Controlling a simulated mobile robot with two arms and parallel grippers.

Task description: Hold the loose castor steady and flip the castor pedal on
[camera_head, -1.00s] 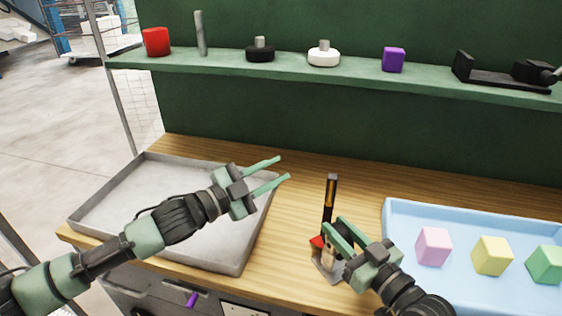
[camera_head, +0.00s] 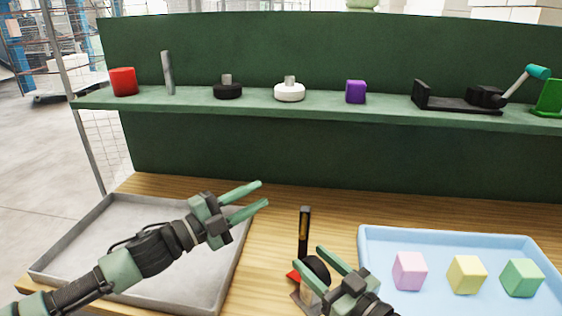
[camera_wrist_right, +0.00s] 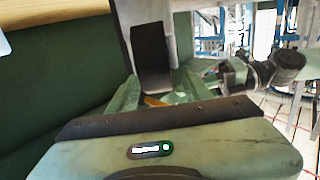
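The castor stands upright on the wooden table in the head view, with a black wheel (camera_head: 316,268), a red pedal (camera_head: 293,275) to its left and a dark post with a yellow stripe (camera_head: 304,232) behind it. My right gripper (camera_head: 310,264) is at the castor, its fingers apart on either side of the wheel; I cannot tell whether they touch it. In the right wrist view a dark curved thing (camera_wrist_right: 152,60), perhaps the wheel, shows beyond the fingers. My left gripper (camera_head: 263,194) is open and empty, above the grey tray's right side, apart from the castor.
A grey tray (camera_head: 55,235) lies at the left. A blue tray (camera_head: 445,238) at the right holds pink (camera_head: 410,271), yellow (camera_head: 467,274) and green (camera_head: 521,277) cubes. A green shelf (camera_head: 190,112) behind carries several items.

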